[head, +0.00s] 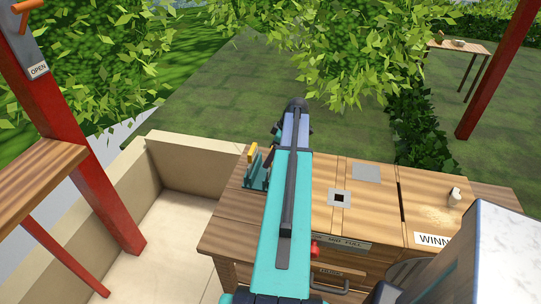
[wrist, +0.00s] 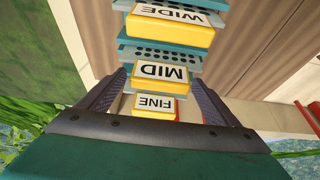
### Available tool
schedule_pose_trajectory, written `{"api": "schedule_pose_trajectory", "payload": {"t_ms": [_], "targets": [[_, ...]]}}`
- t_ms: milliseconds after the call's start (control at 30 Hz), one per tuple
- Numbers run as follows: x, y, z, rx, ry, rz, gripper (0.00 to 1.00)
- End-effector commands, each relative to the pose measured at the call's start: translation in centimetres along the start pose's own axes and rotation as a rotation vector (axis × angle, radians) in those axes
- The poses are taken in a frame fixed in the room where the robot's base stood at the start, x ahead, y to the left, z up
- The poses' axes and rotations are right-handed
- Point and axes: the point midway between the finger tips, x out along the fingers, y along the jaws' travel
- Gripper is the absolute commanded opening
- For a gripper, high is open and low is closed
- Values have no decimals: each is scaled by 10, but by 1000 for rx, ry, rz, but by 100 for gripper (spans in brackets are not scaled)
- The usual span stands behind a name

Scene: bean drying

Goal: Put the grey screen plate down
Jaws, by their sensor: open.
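In the wrist view, perforated blue-grey screen plates with yellow label blocks stand in a row: WIDE (wrist: 172,29), MID (wrist: 160,71) and FINE (wrist: 154,105). My gripper (wrist: 158,82) is open, one dark finger on each side of the FINE block. The fingers look apart from the block, and nothing is clearly held. In the head view, a teal rack with a yellow block (head: 252,152) stands at the left of the wooden bench, partly behind my arm. I cannot tell which plate is the grey one.
A flat grey square (head: 366,173) and a grey square with a dark opening (head: 340,198) lie on the wooden bench top (head: 323,225). A small pale mill-like object (head: 454,198) stands at right. A red post (head: 75,150) and a pale low wall (head: 185,165) are at left.

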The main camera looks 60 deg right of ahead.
Motion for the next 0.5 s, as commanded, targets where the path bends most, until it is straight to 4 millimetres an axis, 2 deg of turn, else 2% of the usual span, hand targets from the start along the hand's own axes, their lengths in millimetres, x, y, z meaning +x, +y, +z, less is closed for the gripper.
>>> {"api": "schedule_pose_trajectory", "payload": {"t_ms": [500], "targets": [[-51,1,1,0,0,3,85]]}}
